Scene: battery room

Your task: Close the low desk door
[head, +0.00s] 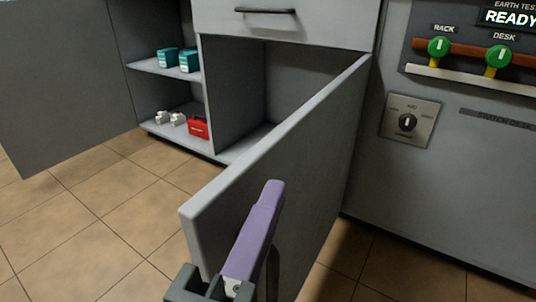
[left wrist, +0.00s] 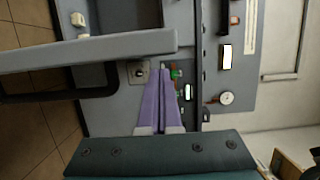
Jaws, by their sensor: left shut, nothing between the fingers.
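The low desk door (head: 300,165) is a grey panel standing wide open, hinged at its right side by the desk front, with its free edge towards me. It also crosses the left wrist view as a pale slab (left wrist: 95,48). My left gripper (head: 270,188), with purple fingers, is shut and empty. It is beside the door's outer face, near the free edge; I cannot tell whether it touches. The fingers show together in the left wrist view (left wrist: 160,75). The compartment behind the door (head: 285,80) is open and looks empty. My right gripper is not in view.
Another grey door (head: 65,80) stands open at the left, by shelves holding teal boxes (head: 178,59) and a red box (head: 197,127). A closed drawer (head: 285,22) is above the compartment. A panel with a rotary switch (head: 407,122) is at the right. Tiled floor (head: 100,225) is clear.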

